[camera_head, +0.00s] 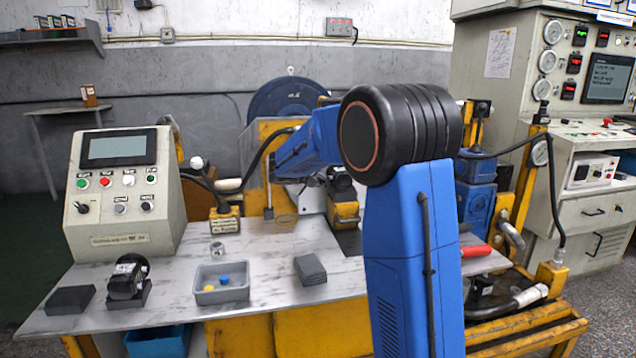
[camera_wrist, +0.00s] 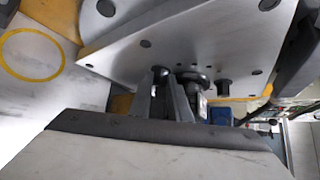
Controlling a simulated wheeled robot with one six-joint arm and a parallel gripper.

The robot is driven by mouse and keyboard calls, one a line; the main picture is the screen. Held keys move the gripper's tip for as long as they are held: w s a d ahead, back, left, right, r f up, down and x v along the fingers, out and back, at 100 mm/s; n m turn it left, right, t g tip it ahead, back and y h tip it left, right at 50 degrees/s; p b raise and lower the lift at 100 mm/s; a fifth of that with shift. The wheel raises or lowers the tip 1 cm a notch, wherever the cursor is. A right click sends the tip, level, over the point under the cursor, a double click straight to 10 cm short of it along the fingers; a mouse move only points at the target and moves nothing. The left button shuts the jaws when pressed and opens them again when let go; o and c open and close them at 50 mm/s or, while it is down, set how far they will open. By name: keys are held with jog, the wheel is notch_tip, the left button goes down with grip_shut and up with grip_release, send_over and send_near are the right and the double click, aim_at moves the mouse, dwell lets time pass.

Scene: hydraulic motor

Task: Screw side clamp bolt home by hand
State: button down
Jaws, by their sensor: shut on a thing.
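In the wrist view my gripper (camera_wrist: 163,88) reaches up to a pale metal plate (camera_wrist: 215,45). Its two grey fingers are closed around a small dark round-headed part, which looks like the side clamp bolt (camera_wrist: 160,71), at the plate's lower edge. The bolt's shank and how deep it sits are hidden by the fingers and the plate. A larger dark round part (camera_wrist: 191,75) is just right of the fingers. In the head view my blue arm covers the gripper and the bolt; part of the pale plate (camera_head: 309,198) shows beside a yellow clamp block (camera_head: 344,214).
A control box (camera_head: 124,192) stands at the left of the bench. A grey tray (camera_head: 221,291) with blue and yellow pieces, a black motor-like part (camera_head: 128,277) and dark blocks (camera_head: 310,269) lie in front. A yellow post (camera_head: 525,175) with hoses stands at right.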

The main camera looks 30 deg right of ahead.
jog(key=shift+m+y, duration=0.4)
jog(key=shift+y, duration=0.2)
jog(key=c, duration=1.6)
grip_release()
jog(key=shift+r, duration=0.1)
jog(key=shift+c, duration=0.2)
